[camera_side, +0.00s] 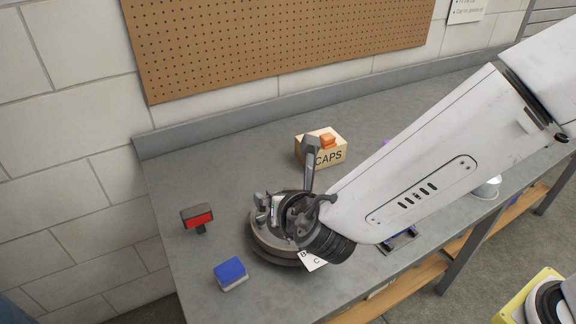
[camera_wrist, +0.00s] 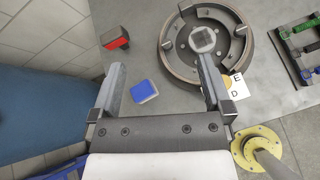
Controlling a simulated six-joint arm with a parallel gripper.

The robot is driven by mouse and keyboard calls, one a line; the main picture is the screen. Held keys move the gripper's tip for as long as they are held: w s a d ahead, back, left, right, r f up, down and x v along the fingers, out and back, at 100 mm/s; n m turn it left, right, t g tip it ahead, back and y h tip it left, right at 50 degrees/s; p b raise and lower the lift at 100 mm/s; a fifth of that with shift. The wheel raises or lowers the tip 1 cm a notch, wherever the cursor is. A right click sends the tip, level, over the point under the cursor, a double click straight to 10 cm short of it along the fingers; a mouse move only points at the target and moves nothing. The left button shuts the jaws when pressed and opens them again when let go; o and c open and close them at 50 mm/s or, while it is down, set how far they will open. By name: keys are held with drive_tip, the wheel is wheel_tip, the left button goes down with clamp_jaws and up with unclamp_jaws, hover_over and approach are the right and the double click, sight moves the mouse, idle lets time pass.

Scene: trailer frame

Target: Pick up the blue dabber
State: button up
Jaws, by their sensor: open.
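The blue dabber (camera_side: 231,270) is a small block with a blue top and a pale lower part. It sits on the grey bench near the front edge, just left of a round dark fixture (camera_side: 262,250). In the wrist view the blue dabber (camera_wrist: 143,90) appears between the fingers of my gripper (camera_wrist: 163,78), closer to the left finger. My gripper is open and empty, and the dabber is not held. In the side view my arm reaches in from the right and its end is over the round fixture, hiding part of it.
A red-faced block with a dark body (camera_side: 199,217) stands left of the fixture. A CAPS box (camera_side: 322,152) with an orange piece on top is behind. A lettered card (camera_side: 312,260) is at the fixture's front edge.

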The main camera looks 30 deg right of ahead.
drive_tip(key=s+a+n+t+y, duration=0.2)
drive_tip(key=s+a+n+y, duration=0.15)
drive_tip(key=a+n, duration=0.45)
drive_tip(key=m, duration=0.2)
approach(235, 277)
drive_tip(key=x, duration=0.4)
drive_tip(key=shift+w+f, duration=0.15)
drive_tip(key=shift+w, duration=0.15)
drive_tip(key=shift+x, duration=1.35)
drive_tip(key=shift+w, duration=0.1)
drive_tip(key=shift+x, duration=2.5)
drive_tip(key=shift+f, duration=0.15)
drive_tip(key=c, duration=1)
drive_tip(key=shift+o, duration=0.2)
